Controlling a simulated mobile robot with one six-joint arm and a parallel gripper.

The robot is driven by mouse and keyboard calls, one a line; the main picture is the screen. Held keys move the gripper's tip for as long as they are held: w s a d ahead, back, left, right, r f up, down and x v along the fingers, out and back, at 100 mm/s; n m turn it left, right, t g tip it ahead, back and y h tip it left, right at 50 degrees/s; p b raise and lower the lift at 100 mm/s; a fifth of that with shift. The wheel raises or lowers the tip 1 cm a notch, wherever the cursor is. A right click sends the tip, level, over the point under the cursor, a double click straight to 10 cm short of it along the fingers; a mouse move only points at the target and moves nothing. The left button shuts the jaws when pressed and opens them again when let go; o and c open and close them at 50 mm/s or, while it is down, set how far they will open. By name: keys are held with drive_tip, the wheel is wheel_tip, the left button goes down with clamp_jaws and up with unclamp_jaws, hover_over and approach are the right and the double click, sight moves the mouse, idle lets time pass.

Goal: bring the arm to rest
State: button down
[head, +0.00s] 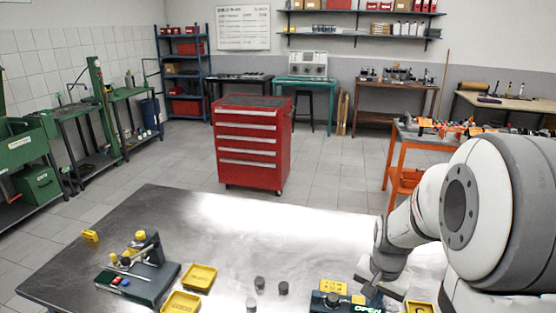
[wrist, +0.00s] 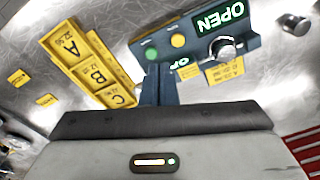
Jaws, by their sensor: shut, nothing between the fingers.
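My arm reaches in from the right in the head view. My gripper (head: 371,286) is over the near right part of the metal table (head: 225,240), close to a dark blue device with a lit OPEN sign (head: 362,301). In the wrist view my gripper (wrist: 159,72) is shut and empty, pointing toward that device, which has a green and a yellow button and a round knob. I cannot tell whether the fingertips touch the device; the head view cuts its lower part off.
Yellow trays (head: 200,277) and a dark fixture (head: 140,275) stand on the table's left. Small dark cylinders (head: 283,288) stand mid-table. A yellow A-B-C tray (wrist: 88,62) lies beside the device. A red tool cabinet (head: 252,145) stands beyond the table, with clear floor around it.

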drive_tip(key=s+a+r+n+t+b, duration=0.1)
drive_tip(key=s+a+r+n+t, duration=0.1)
drive_tip(key=s+a+r+n, duration=0.5)
drive_tip(key=s+a+r, duration=0.2)
drive_tip(key=s+r, duration=0.2)
drive_tip(key=s, duration=0.1)
drive_tip(key=shift+a+r+n+t, duration=0.15)
drive_tip(key=shift+a+n+t, duration=0.2)
drive_tip(key=shift+n+t, duration=0.05)
